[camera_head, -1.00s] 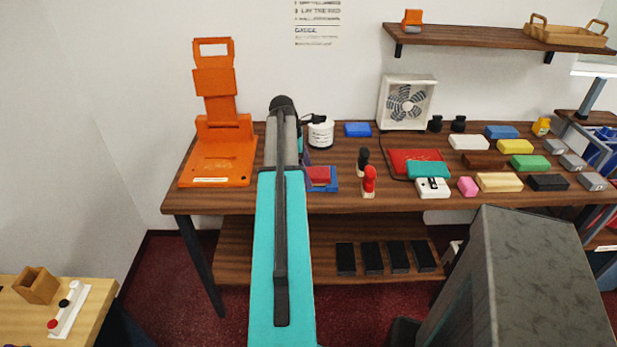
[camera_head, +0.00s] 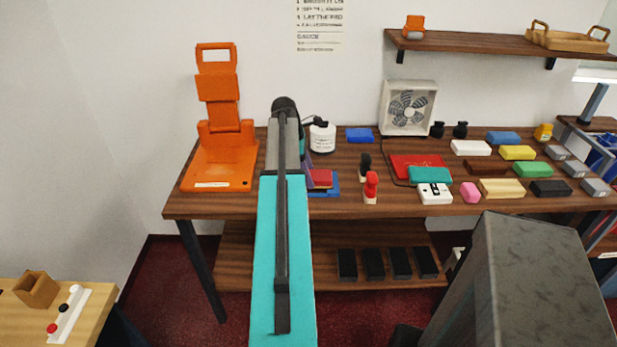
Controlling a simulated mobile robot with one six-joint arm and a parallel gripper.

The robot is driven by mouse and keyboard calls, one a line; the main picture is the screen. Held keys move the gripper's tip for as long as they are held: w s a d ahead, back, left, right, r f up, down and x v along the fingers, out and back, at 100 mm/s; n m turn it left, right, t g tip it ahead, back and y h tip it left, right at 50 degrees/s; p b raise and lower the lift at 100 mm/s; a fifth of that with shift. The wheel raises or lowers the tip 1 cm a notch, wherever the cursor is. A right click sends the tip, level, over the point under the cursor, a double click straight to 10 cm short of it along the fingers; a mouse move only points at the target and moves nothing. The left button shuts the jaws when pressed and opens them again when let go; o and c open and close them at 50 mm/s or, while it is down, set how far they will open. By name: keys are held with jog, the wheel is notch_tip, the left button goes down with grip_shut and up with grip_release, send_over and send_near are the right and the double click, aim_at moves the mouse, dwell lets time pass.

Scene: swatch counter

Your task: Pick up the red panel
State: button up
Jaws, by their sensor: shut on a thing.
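A small red panel (camera_head: 321,178) shows just right of my arm, near the front of the wooden counter. A blue panel (camera_head: 330,190) shows around and beneath it, and a purple edge (camera_head: 308,160) rises beside it. Their left parts are hidden behind my teal and grey arm, so I cannot tell whether the red panel is touched or held. My gripper is hidden behind the arm's far end.
An orange stand (camera_head: 220,165) is left of my arm. A white bottle (camera_head: 322,138), a blue block (camera_head: 359,135) and a small fan (camera_head: 408,108) stand behind. Black and red stampers (camera_head: 371,187) are right of the panels. Several coloured blocks crowd the counter's right side.

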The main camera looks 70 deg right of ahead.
notch_tip(320, 180, up, 2)
jog(key=shift+r+b, duration=0.1)
jog(key=shift+b, duration=0.2)
jog(key=s+a+r+b, duration=0.1)
jog(key=s+a+b, duration=0.1)
jog(key=s+a, duration=0.7)
jog(key=a, duration=0.3)
jog(key=shift+s+a+r, duration=0.3)
jog(key=shift+s+a, duration=0.05)
jog(key=shift+s, duration=0.05)
dwell(0.5)
